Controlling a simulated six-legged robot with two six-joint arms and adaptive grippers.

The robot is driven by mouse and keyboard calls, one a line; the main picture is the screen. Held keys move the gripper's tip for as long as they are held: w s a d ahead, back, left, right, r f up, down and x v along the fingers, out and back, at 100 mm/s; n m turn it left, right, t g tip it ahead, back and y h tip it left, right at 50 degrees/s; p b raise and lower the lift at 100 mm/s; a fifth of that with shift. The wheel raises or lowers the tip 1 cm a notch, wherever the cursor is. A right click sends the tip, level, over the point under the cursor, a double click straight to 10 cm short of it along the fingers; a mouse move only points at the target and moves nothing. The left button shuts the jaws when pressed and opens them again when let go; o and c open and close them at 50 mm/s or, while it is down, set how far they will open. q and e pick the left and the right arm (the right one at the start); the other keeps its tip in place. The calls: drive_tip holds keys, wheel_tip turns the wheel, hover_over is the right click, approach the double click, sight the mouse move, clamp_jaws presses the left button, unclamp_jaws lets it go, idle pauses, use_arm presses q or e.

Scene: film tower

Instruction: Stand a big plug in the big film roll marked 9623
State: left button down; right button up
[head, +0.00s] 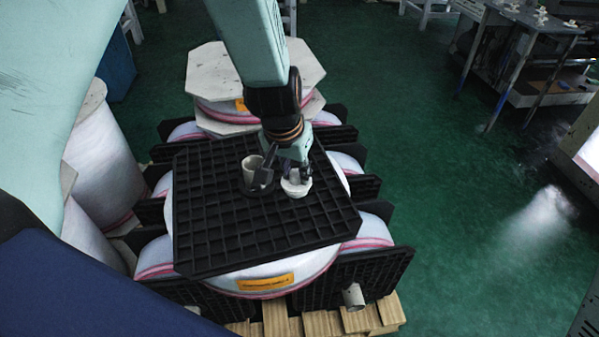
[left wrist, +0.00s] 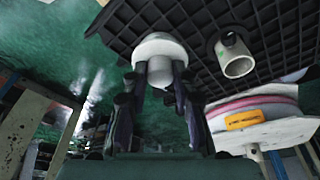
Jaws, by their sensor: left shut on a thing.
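My left gripper (head: 294,172) is shut on a white plug (head: 297,187), low over the black grid board (head: 215,235). In the left wrist view the plug (left wrist: 160,44) shows a wide round flange beyond the fingers and a narrower stem between them. I cannot tell whether it touches the board. A second pale plug (head: 251,168), a hollow tube, stands upright on the board to the left; it also shows in the left wrist view (left wrist: 236,62). The board lies on a big white film roll (head: 305,268) with an orange label, whose number is unreadable. My right gripper is out of view.
Behind stands another film roll under a pale octagonal board (head: 300,65); its label is orange too. More rolls between black boards lie below, on a wooden pallet (head: 322,323). Tall white rolls (head: 95,160) stand at left. Green floor (head: 440,170) is open at right.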

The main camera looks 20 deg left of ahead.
use_arm(q)
drive_tip(key=w+a+r+p, duration=0.1)
drive_tip(key=w+a, duration=0.3)
drive_tip(key=a, duration=0.4)
drive_tip(key=w+a+r+p, duration=0.1)
drive_tip(key=w+a, duration=0.3)
drive_tip(key=a, duration=0.4)
drive_tip(key=shift+m, duration=0.4)
drive_tip(key=b+x, duration=0.1)
drive_tip(key=x, duration=0.1)
drive_tip(key=b+x, duration=0.1)
drive_tip(key=b, duration=0.1)
drive_tip(key=s+b+x, duration=0.1)
drive_tip(key=b+x, duration=0.1)
drive_tip(key=shift+w+f, duration=0.1)
drive_tip(key=shift+f, duration=0.35)
drive_tip(key=shift+r, duration=0.1)
